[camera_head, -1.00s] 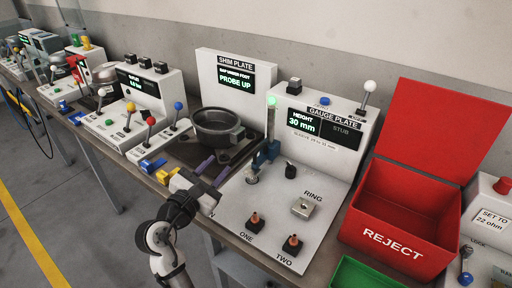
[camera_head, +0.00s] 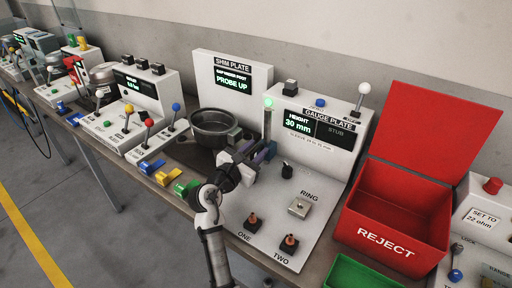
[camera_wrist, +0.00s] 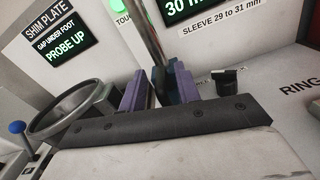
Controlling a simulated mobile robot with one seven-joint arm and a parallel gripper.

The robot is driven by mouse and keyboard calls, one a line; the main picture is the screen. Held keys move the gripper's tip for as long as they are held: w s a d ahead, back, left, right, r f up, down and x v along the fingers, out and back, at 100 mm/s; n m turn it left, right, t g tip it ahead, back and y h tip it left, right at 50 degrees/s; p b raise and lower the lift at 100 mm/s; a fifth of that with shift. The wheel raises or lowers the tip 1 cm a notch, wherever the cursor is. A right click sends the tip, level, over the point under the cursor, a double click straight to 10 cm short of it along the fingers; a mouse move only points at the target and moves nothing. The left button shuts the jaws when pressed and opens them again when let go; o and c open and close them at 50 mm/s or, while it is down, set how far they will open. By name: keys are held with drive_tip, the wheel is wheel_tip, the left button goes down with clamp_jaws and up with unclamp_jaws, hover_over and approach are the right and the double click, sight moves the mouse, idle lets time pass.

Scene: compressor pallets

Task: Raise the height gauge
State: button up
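The height gauge is a thin upright post (camera_head: 267,122) with a dark blue slider low on it, at the back left of the white gauge plate. Its screen (camera_head: 298,125) reads HEIGHT 30 mm. My gripper (camera_head: 255,153) is at the slider, with its two purple fingers apart on either side of it. In the wrist view the fingers (camera_wrist: 160,88) straddle the dark blue slider (camera_wrist: 158,79) and the post (camera_wrist: 151,35) rises behind and between them. The fingers look open; whether either touches the slider I cannot tell. My gripper hides much of the slider in the head view.
A black knob (camera_head: 287,171), a RING block (camera_head: 300,207) and two orange-tipped pegs (camera_head: 253,222) stand on the gauge plate. A dark round bowl (camera_head: 214,127) sits close on the left. A red REJECT bin (camera_head: 395,215) is to the right.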

sight(256, 148)
drive_tip(key=shift+w+d, duration=0.25)
drive_tip(key=shift+w, duration=0.05)
drive_tip(key=shift+c, duration=0.4)
clamp_jaws()
wheel_tip(256, 148, up, 10)
drive_tip(key=p, duration=0.9)
drive_tip(key=shift+a+f, duration=0.1)
drive_tip(key=shift+o, duration=0.4)
unclamp_jaws()
drive_tip(key=shift+f, duration=0.1)
